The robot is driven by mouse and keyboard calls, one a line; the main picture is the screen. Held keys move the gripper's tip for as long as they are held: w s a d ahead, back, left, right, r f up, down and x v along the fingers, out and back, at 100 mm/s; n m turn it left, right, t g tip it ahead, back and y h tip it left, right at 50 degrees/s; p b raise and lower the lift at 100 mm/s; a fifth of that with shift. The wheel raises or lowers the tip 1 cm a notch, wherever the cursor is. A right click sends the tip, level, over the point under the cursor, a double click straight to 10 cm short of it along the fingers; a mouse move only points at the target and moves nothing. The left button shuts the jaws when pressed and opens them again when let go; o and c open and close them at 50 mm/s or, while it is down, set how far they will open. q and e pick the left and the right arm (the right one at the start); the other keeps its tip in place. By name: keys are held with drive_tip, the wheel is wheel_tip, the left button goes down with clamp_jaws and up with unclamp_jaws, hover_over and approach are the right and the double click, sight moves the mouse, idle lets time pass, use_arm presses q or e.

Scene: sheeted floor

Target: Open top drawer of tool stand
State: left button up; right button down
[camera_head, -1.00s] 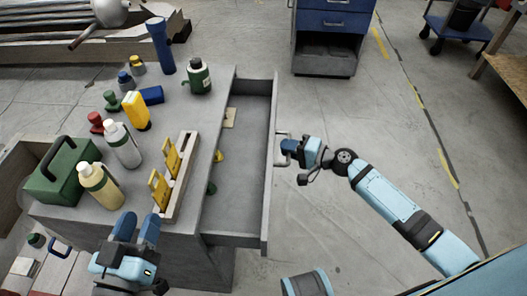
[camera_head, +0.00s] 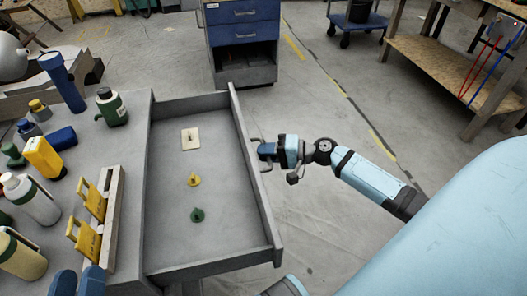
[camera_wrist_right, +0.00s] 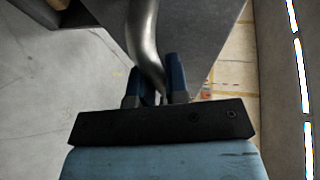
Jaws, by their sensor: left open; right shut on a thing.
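The tool stand (camera_head: 128,160) is grey and stands at the left in the head view. Its top drawer (camera_head: 225,215) is pulled well out to the right, and its inside shows. In it lie a pale plate (camera_head: 190,139), a yellow piece (camera_head: 193,179) and a green piece (camera_head: 197,215). My right gripper (camera_head: 262,151) is shut on the metal drawer handle (camera_head: 256,142) on the drawer front's outer face. In the right wrist view the handle (camera_wrist_right: 143,40) runs between the blue fingers (camera_wrist_right: 155,82).
On the stand top are bottles (camera_head: 30,198), a yellow-handled tool rack (camera_head: 108,215), a green canister (camera_head: 111,107) and a blue cylinder (camera_head: 62,82). A blue drawer cabinet (camera_head: 243,40) stands behind.

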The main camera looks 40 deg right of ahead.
drive_tip(key=c, duration=1.1)
unclamp_jaws()
drive_tip(key=shift+c, duration=0.2)
use_arm(q)
wheel_tip(320, 180, up, 4)
drive_tip(key=shift+s+a+f+t+p, duration=0.15)
drive_tip(key=shift+f+t+p, duration=0.1)
drive_tip(key=shift+t+p, duration=0.75)
use_arm(e)
drive_tip(key=v, duration=1.3)
drive_tip(key=shift+s+d+r, duration=0.2)
drive_tip(key=shift+s+d, duration=0.05)
drive_tip(key=shift+d, duration=0.05)
